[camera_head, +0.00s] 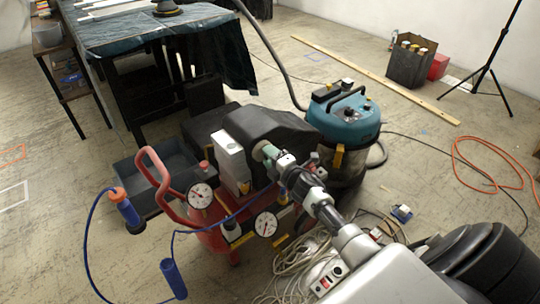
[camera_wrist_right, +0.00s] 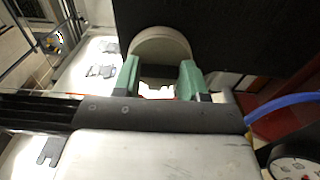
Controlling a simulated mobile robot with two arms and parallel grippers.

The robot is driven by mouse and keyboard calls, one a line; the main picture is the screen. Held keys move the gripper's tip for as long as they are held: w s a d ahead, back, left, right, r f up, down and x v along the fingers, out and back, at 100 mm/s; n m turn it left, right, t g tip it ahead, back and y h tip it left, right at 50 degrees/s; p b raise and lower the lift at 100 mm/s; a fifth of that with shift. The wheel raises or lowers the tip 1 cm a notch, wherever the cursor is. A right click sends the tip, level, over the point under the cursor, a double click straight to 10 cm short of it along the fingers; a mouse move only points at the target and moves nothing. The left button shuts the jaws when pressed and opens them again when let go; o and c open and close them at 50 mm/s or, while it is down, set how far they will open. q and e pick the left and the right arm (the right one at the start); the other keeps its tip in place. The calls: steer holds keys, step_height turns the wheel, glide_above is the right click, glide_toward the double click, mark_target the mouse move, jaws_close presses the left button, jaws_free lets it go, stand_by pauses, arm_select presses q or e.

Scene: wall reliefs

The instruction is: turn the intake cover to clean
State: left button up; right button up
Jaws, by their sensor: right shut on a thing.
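The intake cover (camera_wrist_right: 160,45) is a round, pale beige disc against a dark housing in the right wrist view. My right gripper (camera_wrist_right: 159,73) has its green fingers on either side of the disc and is shut on it. In the head view the right gripper (camera_head: 272,154) reaches in from the lower right to the side of the black motor housing (camera_head: 285,127) of a red compressor. There the cover is small and mostly hidden by the fingers. No clean marking can be made out. My left gripper is not in view.
A white box (camera_head: 230,155) stands beside the housing. A blue vacuum (camera_head: 343,118) is behind. Pale cables (camera_head: 300,268) lie on the floor.

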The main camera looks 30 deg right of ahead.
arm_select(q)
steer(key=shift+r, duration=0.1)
arm_select(e)
steer(key=shift+m, duration=0.3)
steer(key=o, duration=0.9)
steer(key=shift+s, duration=0.1)
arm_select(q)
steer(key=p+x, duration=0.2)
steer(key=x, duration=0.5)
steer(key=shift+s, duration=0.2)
arm_select(e)
steer(key=s, duration=0.7)
steer(key=s+d, duration=0.1)
steer(key=s, duration=0.2)
steer(key=shift+s, duration=0.3)
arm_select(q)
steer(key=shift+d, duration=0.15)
